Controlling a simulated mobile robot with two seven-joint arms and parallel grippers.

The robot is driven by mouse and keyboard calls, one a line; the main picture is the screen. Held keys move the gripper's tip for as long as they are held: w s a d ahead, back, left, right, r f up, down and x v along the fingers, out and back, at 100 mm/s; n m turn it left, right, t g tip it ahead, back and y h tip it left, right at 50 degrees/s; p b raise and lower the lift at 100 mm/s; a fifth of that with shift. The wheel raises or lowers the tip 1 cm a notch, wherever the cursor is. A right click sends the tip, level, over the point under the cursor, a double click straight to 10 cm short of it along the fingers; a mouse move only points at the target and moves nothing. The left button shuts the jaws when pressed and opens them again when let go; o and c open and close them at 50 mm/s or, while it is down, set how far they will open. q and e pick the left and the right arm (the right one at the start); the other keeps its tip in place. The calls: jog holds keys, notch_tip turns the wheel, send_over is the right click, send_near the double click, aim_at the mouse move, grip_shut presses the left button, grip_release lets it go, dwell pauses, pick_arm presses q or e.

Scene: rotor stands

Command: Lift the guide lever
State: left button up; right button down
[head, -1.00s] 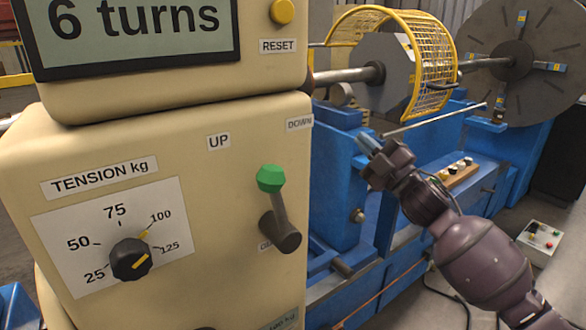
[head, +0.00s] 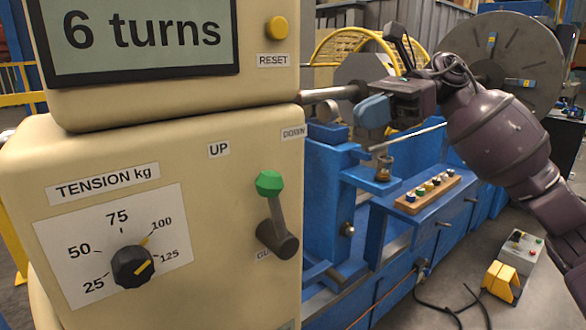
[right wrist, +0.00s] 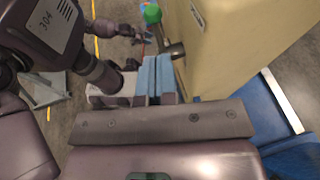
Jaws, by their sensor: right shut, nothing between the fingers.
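The guide lever is a grey arm (head: 277,215) with a green knob (head: 269,183), on a dark round pivot on the front of the cream machine housing (head: 215,275). It stands nearly upright, leaning slightly left, below the UP and DOWN labels. The knob also shows at the top of the right wrist view (right wrist: 152,13). My right gripper (head: 372,111) is shut and empty, to the right of and above the lever, apart from it. Its blue fingers lie together in the right wrist view (right wrist: 156,76). What seems to be my left gripper (right wrist: 142,34) is small and unclear there.
A tension dial (head: 133,266) and a yellow reset button (head: 277,28) are on the housing. A blue machine frame (head: 330,205) with a wooden button strip (head: 434,193) stands to the right. A yellow pedal (head: 502,281) and cables lie on the floor.

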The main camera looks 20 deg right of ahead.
jog(key=n, duration=0.1)
jog(key=p, duration=0.1)
send_near(278, 173)
jog(key=shift+g+h, duration=0.3)
jog(key=shift+w+f+x, duration=0.15)
jog(key=shift+w+x, duration=0.05)
jog(key=shift+x, duration=1)
jog(key=shift+w+f+x, duration=0.1)
jog(key=shift+w+x, duration=0.1)
jog(key=shift+x, duration=0.95)
jog(key=shift+w+f+x, duration=0.15)
jog(key=shift+w+x, duration=0.05)
jog(key=shift+x, duration=1)
jog(key=shift+s+a+r+n+h+p, duration=0.15)
jog(key=shift+s+a+h+p, duration=0.1)
jog(key=shift+a+h, duration=0.15)
jog(key=shift+s+a+r+n+h+p, duration=0.1)
jog(key=shift+a+n+h+p, duration=0.1)
jog(key=shift+a+h, duration=0.25)
jog(key=shift+s+a+f+h, duration=0.1)
jog(key=shift+s+a+h, duration=0.1)
jog(key=shift+a+h, duration=0.3)
jog(key=shift+f+t, duration=0.15)
jog(key=shift+t, duration=0.25)
